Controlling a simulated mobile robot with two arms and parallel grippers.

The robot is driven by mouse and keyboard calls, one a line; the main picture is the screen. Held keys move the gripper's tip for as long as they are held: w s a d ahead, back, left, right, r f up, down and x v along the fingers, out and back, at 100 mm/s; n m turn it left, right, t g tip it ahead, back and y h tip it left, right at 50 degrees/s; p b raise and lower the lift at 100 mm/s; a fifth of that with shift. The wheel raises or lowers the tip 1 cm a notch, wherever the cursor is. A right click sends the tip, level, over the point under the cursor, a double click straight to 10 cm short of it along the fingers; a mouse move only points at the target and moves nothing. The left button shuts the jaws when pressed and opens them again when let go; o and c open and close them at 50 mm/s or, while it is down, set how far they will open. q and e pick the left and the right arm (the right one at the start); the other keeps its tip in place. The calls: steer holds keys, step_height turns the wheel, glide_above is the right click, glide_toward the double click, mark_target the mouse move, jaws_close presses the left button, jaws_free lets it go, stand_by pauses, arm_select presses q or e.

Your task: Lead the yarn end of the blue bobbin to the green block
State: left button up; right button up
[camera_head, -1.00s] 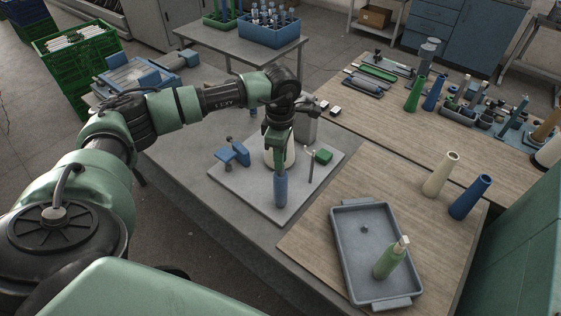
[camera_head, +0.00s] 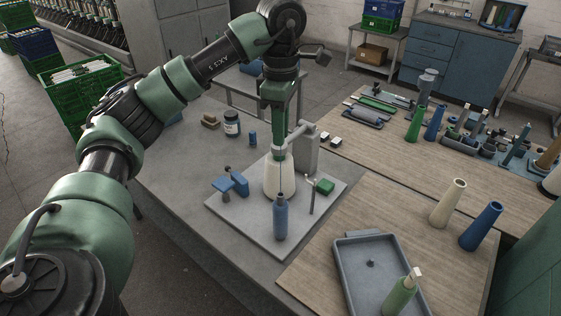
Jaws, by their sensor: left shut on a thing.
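The blue bobbin (camera_head: 281,219) stands upright at the front of a grey base plate (camera_head: 248,230). A cream cone (camera_head: 279,178) stands behind it, by a grey post with an arm (camera_head: 305,148). The green block (camera_head: 325,187) sits to the right of the cone, beside a thin upright rod (camera_head: 312,188). My left gripper (camera_head: 279,150) points down above the cone, higher than and behind the blue bobbin in the picture. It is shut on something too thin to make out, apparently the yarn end. The yarn itself does not show. My right gripper is out of view.
A blue clamp-like fixture (camera_head: 231,184) stands at the plate's left. A jar (camera_head: 232,124) and a brown block (camera_head: 210,121) lie behind.

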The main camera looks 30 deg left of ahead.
arm_select(q)
step_height(320, 180, up, 3)
steer(key=shift+r+p, duration=0.15)
steer(key=shift+p, duration=0.45)
steer(key=shift+r+p, duration=1.3)
steer(key=shift+p, duration=0.1)
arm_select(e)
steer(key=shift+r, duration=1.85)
arm_select(q)
steer(key=shift+f, duration=0.1)
